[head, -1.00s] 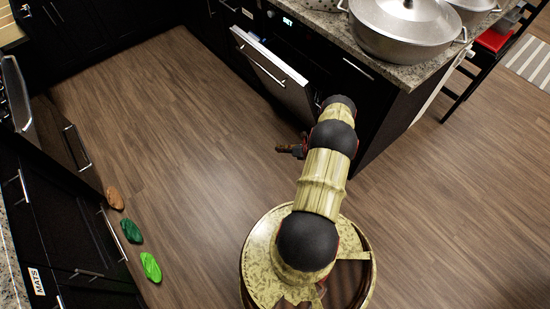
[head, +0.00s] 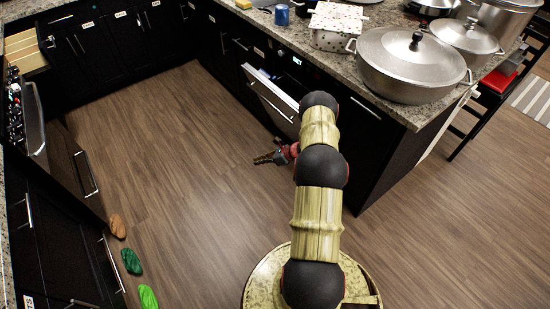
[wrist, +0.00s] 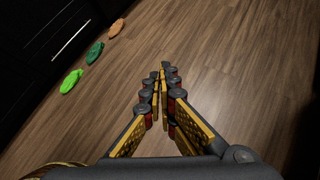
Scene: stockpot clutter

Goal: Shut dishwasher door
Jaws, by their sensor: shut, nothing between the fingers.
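In the wrist view my gripper (wrist: 160,72) is shut and empty above the wooden floor; the door is not in that view.
A granite counter (head: 346,77) above the dishwasher holds a large lidded pot (head: 405,65), a spotted pot (head: 335,27) and a blue cup (head: 281,15). Brown, dark green and bright green items (head: 132,261) lie by the left cabinets. The middle floor is clear.

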